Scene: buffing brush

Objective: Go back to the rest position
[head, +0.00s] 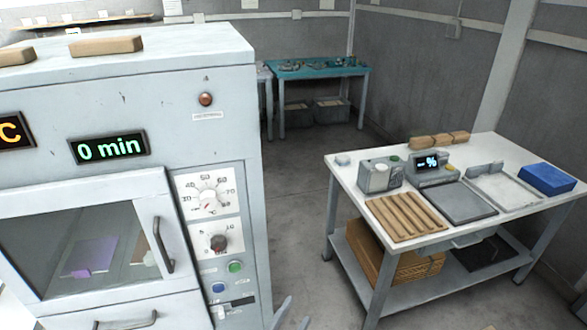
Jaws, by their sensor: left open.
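My left gripper (291,318) shows only by its grey fingertips at the bottom edge, just right of the cabinet. The fingertips are apart and nothing shows between them. The rest of that arm is out of the picture or hidden. My right gripper is not in view. The large grey cabinet (180,90) fills the left side. Its windowed door (150,190) looks shut, with a purple item (92,255) dimly visible behind the glass. Its display (108,147) reads "0 min".
A white table (345,175) stands at the right, bearing a slatted wooden rack (405,217), a grey plate (463,202), a blue block (547,179), wooden brushes or blocks (438,140) and a % display (431,164). Clear floor (300,220) lies between. A teal bench (318,68) stands behind.

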